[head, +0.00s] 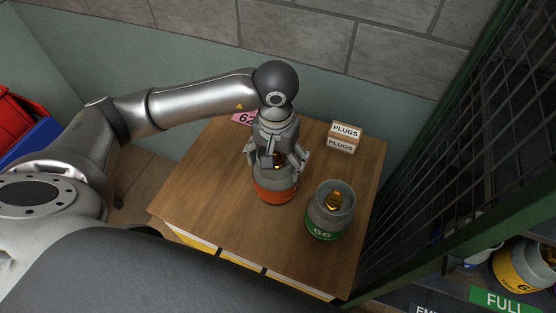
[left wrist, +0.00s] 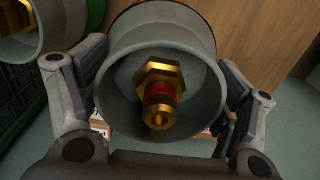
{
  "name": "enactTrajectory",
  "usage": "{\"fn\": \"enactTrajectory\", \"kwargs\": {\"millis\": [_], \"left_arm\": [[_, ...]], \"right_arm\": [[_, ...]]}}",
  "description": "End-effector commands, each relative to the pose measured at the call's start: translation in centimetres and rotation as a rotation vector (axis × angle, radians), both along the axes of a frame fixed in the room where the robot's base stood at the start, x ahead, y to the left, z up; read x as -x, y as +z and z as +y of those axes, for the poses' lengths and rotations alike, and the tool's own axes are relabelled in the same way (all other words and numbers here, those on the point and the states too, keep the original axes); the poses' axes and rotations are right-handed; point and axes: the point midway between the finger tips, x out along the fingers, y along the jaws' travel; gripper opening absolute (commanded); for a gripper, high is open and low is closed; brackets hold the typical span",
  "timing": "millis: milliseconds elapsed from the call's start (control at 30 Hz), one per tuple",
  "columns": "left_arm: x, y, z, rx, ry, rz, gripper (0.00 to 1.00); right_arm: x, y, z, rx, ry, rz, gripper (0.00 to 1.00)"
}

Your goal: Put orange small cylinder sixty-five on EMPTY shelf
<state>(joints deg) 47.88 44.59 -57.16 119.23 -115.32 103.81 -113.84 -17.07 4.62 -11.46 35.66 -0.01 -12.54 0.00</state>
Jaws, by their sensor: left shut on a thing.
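The orange small cylinder (head: 275,190) stands upright on the wooden table, with a grey collar on top and an orange band below; its number is not readable. My left gripper (head: 279,160) is above it, shut on its grey collar. In the left wrist view the collar (left wrist: 205,40) lies between the two fingers (left wrist: 160,95), with a brass valve (left wrist: 160,92) inside it. The EMPTY shelf's label (head: 428,309) is partly cut off at the bottom right of the head view. My right gripper is not in view.
A green cylinder marked 66 (head: 325,222) stands close to the right of the orange one. A mesh cage (head: 420,150) borders the right. A FULL label (head: 497,299) sits below a yellow cylinder (head: 518,266).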

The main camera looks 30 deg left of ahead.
Motion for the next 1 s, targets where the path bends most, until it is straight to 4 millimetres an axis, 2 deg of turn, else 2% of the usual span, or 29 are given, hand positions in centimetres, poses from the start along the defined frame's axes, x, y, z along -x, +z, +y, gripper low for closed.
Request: {"fn": "enactTrajectory", "kwargs": {"millis": [267,500,967,1000], "left_arm": [[-1.4,-1.6,0.3,0.002,0.001,0.001,0.15],[-1.4,-4.0,0.3,0.003,0.001,0.002,0.15],[-1.5,-5.0,0.3,0.003,0.0,-0.003,0.15],[-1.4,-5.0,0.3,0.001,0.0,0.0,0.86]], "right_arm": [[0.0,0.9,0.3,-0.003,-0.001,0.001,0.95],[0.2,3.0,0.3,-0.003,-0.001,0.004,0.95],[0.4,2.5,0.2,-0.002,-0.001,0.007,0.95],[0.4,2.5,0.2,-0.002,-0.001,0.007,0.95]]}}
